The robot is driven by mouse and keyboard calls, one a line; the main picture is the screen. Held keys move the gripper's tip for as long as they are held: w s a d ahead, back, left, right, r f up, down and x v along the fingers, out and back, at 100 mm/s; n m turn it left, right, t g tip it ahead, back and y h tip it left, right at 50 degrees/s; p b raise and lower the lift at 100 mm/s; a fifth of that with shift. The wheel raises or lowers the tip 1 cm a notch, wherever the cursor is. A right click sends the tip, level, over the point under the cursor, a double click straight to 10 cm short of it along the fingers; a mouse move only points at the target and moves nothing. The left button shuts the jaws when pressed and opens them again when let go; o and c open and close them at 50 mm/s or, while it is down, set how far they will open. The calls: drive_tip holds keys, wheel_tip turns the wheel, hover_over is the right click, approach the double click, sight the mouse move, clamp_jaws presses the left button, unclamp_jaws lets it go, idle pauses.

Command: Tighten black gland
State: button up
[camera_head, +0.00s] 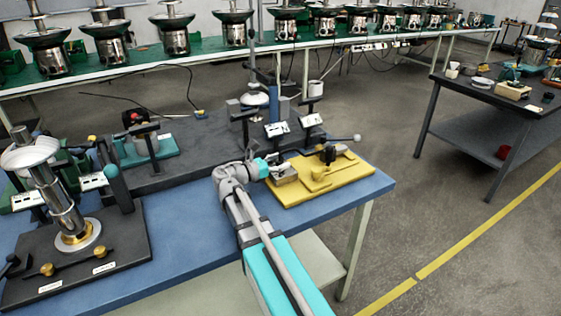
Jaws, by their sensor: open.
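A yellow board (322,191) lies at the right end of the blue table. A black fitting (328,154), which looks like the black gland, stands on the board's back part. A lever with a grey ball end reaches right from beside it. My arm comes in from the bottom of the view, and my gripper (284,172) is over the board's left part, left of the black fitting and apart from it. My gripper is open. Its fingers are small here, and I cannot make out anything between them.
The blue table (180,255) also bears a dark plate with a steel column (67,210) at left and a dark base with posts and white labels behind my arm. A dark side table (490,110) stands at right. Grey floor lies between.

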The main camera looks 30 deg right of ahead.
clamp_jaws()
drive_tip(key=shift+d, duration=0.1)
idle(0.3)
drive_tip(key=shift+w+m+g, duration=0.1)
drive_tip(key=shift+m+g, duration=0.3)
drive_tip(key=shift+g, duration=0.2)
idle(0.5)
drive_tip(key=shift+w+m+g, duration=0.1)
drive_tip(key=shift+m+g, duration=1.1)
drive_tip(key=shift+g, duration=0.7)
drive_tip(key=shift+m+g+y, duration=0.9)
drive_tip(key=shift+m+g, duration=0.5)
drive_tip(key=shift+g, duration=0.6)
drive_tip(key=shift+s, duration=0.2)
